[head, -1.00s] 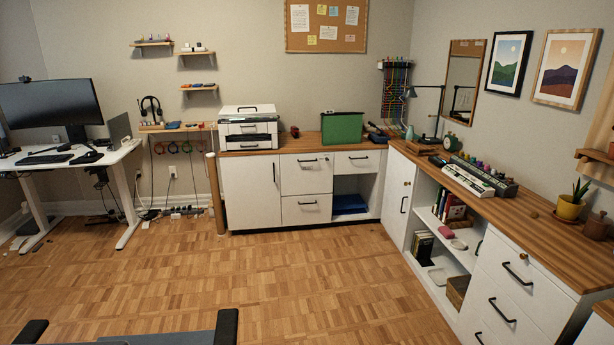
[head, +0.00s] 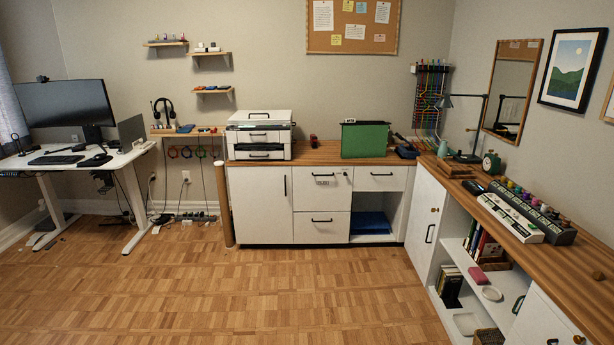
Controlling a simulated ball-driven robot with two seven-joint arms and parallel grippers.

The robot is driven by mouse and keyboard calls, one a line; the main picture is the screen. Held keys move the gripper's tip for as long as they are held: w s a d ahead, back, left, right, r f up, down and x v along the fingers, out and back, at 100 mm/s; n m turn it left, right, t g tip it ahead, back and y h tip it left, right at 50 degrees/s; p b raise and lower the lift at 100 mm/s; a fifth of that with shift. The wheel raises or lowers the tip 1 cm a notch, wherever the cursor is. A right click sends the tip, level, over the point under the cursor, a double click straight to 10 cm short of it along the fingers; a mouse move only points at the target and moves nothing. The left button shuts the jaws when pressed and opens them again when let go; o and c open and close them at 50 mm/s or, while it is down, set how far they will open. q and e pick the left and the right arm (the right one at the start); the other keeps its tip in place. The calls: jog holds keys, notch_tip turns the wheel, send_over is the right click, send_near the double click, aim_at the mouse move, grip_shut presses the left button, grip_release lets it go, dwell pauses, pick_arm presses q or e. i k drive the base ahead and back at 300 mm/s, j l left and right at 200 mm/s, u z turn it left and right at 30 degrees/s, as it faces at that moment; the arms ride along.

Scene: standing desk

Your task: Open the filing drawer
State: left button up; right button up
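In the head view, a white cabinet (head: 264,205) stands against the back wall under a wooden top. Its middle column has an upper drawer (head: 309,198) with a black bar handle (head: 323,175), a small tag by the handle and a small round lock at its upper right. Below it is a lower drawer (head: 323,232) with its own black handle (head: 322,220). A shallower drawer (head: 380,183) sits to the right. All three are shut. I cannot tell for sure which is the filing drawer. Neither of my grippers is in view.
The parquet floor (head: 250,295) in front of the cabinet is clear. A white right-hand counter unit (head: 424,205) with open shelves runs along the right. A standing desk (head: 85,160) is at the left, with cables near it. A printer (head: 260,136) and green file box (head: 365,140) stand on top.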

aim_at(316, 188)
jog(key=i+l+z, duration=0.1)
jog(key=i+l, duration=0.15)
jog(key=i, duration=0.3)
jog(key=i+l+z, duration=0.1)
jog(key=i+l, duration=0.15)
jog(key=i, duration=0.3)
jog(key=i+l, duration=0.15)
jog(key=i, duration=0.45)
jog(key=l+z, duration=0.05)
